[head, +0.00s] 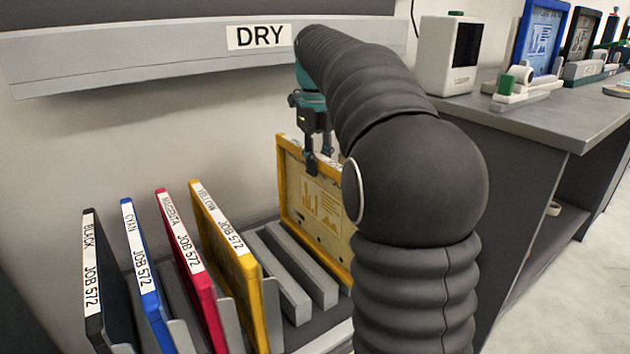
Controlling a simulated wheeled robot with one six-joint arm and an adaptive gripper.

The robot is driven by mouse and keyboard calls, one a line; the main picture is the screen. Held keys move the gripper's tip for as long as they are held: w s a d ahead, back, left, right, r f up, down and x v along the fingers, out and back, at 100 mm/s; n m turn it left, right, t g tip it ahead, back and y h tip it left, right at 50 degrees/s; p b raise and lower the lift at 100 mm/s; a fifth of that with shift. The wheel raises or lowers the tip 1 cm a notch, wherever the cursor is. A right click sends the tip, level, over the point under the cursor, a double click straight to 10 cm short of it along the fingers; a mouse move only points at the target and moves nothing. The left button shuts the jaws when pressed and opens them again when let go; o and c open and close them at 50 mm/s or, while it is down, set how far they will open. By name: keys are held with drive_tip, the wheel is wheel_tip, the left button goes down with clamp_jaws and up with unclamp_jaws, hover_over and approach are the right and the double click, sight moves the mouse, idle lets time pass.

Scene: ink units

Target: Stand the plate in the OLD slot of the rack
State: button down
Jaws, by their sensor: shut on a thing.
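My gripper (318,166) points down and is shut on the top edge of a yellow-framed plate (316,208) with a printed chart design. The plate hangs upright at the right end of the grey rack (303,266), turned at an angle to the standing plates. My arm hides its right side, and I cannot tell whether its lower edge touches the rack. No OLD label is readable. Bare grey dividers lie between the held plate and the yellow plate (228,255) in the rack.
Black (105,290), cyan (150,285) and magenta (192,275) plates labelled JOB 572 stand in the rack's left slots. A DRY sign (259,36) is on the wall rail above. A counter (560,115) with devices is at right.

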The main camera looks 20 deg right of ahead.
sight(318, 209)
drive_tip(key=shift+w+a+f, duration=0.25)
drive_tip(key=shift+w+f, duration=0.05)
drive_tip(key=shift+w, duration=0.1)
drive_tip(key=shift+f+b, duration=0.35)
drive_tip(key=shift+f, duration=2.2)
drive_tip(key=c, duration=1)
unclamp_jaws()
